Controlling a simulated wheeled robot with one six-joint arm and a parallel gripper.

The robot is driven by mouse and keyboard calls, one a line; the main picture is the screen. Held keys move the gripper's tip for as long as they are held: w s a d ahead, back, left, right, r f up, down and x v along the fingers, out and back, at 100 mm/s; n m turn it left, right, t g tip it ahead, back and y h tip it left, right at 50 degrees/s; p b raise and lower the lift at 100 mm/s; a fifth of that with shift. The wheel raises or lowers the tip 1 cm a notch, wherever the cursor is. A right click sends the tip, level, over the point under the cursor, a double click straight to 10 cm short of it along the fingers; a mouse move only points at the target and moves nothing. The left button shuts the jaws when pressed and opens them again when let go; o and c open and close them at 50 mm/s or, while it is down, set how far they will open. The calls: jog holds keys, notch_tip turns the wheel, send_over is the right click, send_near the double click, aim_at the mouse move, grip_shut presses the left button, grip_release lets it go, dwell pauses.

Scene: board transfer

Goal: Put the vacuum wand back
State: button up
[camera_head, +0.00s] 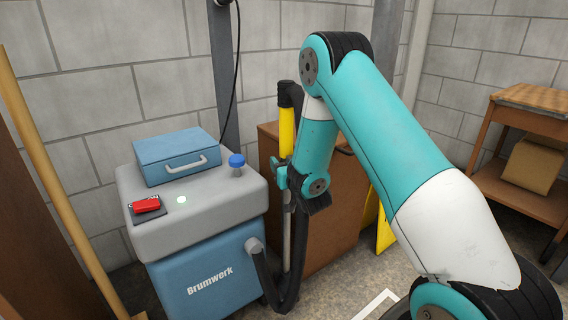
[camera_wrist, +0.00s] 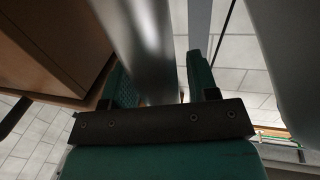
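The vacuum wand is upright, with a black top, a yellow grip section (camera_head: 287,130) and a grey metal tube (camera_head: 287,240). Its lower end is hidden behind the hose. My gripper (camera_head: 285,178) is at the wand just below the yellow section, right of the vacuum. In the wrist view the metal tube (camera_wrist: 150,45) runs between the teal fingers (camera_wrist: 163,85), close to both, and they look shut on it. The vacuum has a grey top and a blue body (camera_head: 205,275) marked Brumwerk. Its black hose (camera_head: 272,285) loops from the front port up beside the wand.
On the vacuum's grey lid (camera_head: 155,232) are a blue case (camera_head: 170,160), a blue-capped bottle (camera_head: 237,166) and a red item (camera_head: 146,205). A brown cabinet (camera_head: 335,225) stands close behind the wand. A wooden shelf (camera_head: 525,190) is at the right, a wooden pole (camera_head: 55,190) at the left.

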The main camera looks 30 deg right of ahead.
jog(key=v, duration=1.2)
jog(key=s+a+r+n+g+y, duration=0.1)
jog(key=s+a+r+g+y, duration=0.25)
jog(key=a, duration=0.55)
jog(key=a+r+n+g+y, duration=0.2)
jog(key=a+r+g+y, duration=0.15)
jog(key=a+g, duration=0.4)
jog(key=s+a+r+n+g, duration=0.2)
jog(key=s, duration=0.5)
jog(key=s+a+r+n+g, duration=0.2)
jog(key=s+a, duration=0.1)
jog(key=s, duration=0.4)
jog(key=s+a+r+n+g+y, duration=0.1)
jog(key=s+a+r+n+g, duration=0.1)
jog(key=s, duration=0.5)
jog(key=shift+a+g+p, duration=0.3)
jog(key=shift+a+g, duration=0.05)
jog(key=shift+g, duration=0.05)
